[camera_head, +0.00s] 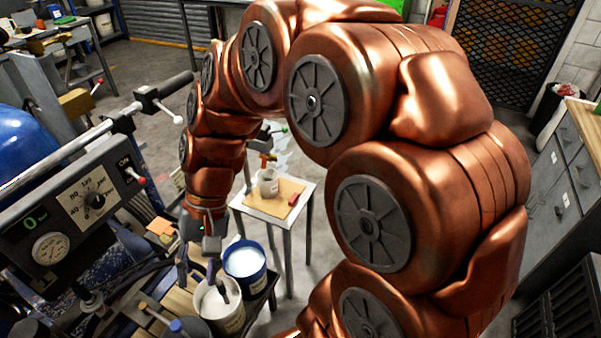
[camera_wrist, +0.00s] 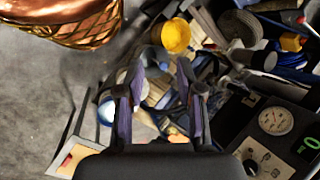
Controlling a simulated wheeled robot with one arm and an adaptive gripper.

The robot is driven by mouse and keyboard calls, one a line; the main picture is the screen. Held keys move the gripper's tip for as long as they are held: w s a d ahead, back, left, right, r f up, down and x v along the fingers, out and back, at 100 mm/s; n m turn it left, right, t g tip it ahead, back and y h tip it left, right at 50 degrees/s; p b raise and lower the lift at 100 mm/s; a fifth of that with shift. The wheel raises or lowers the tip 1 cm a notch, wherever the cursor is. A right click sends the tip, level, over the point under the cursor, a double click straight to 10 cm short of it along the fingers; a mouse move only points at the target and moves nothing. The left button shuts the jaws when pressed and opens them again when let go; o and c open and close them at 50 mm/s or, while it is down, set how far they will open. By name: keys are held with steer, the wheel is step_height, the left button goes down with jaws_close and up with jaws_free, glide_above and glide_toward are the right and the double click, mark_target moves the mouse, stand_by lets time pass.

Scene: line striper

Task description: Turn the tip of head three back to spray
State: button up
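My gripper (camera_head: 200,276) hangs at the end of the copper arm, pointing down beside the line striper, near the buckets. In the wrist view my gripper (camera_wrist: 160,82) has its two fingers well apart, with nothing clearly held between them. Beneath them is a dark, cluttered part of the striper. Head three and its tip cannot be told apart in either view, so which way the tip faces does not show. The striper's control panel (camera_head: 82,205) with gauge and dial is at left, and it also shows in the wrist view (camera_wrist: 262,150).
A white paint bucket (camera_head: 218,308) and a blue bucket (camera_head: 246,262) stand close to my gripper. A small table (camera_head: 250,205) with a mug (camera_head: 268,183) is behind. The handlebar (camera_head: 75,150) crosses at left. A yellow round part (camera_wrist: 176,36) lies beyond the fingers.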

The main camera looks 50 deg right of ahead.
steer(key=w+d+f+m+t+y+b, duration=0.25)
steer(key=w+d+m, duration=0.2)
steer(key=w, duration=0.25)
steer(key=w+d+f+m+t+y+b, duration=0.1)
steer(key=w+d+f+m+t+b, duration=0.25)
steer(key=w+d, duration=0.3)
steer(key=w+d+f+m+t+y+b, duration=0.2)
steer(key=w+d+m+b, duration=0.15)
steer(key=w, duration=0.45)
steer(key=m+t+h+b, duration=0.7)
steer(key=m+t+b, duration=0.15)
steer(key=m, duration=0.45)
glide_toward(276, 159)
steer(key=shift+t, duration=0.45)
steer(key=shift+f+x, duration=0.2)
steer(key=shift+x, duration=0.65)
steer(key=shift+f+x, duration=0.15)
steer(key=shift+x, duration=0.7)
steer(key=shift+f+x, duration=0.2)
steer(key=shift+x, duration=0.65)
steer(key=shift+p+x, duration=0.45)
steer(key=shift+x, duration=1.55)
steer(key=shift+w+r, duration=0.1)
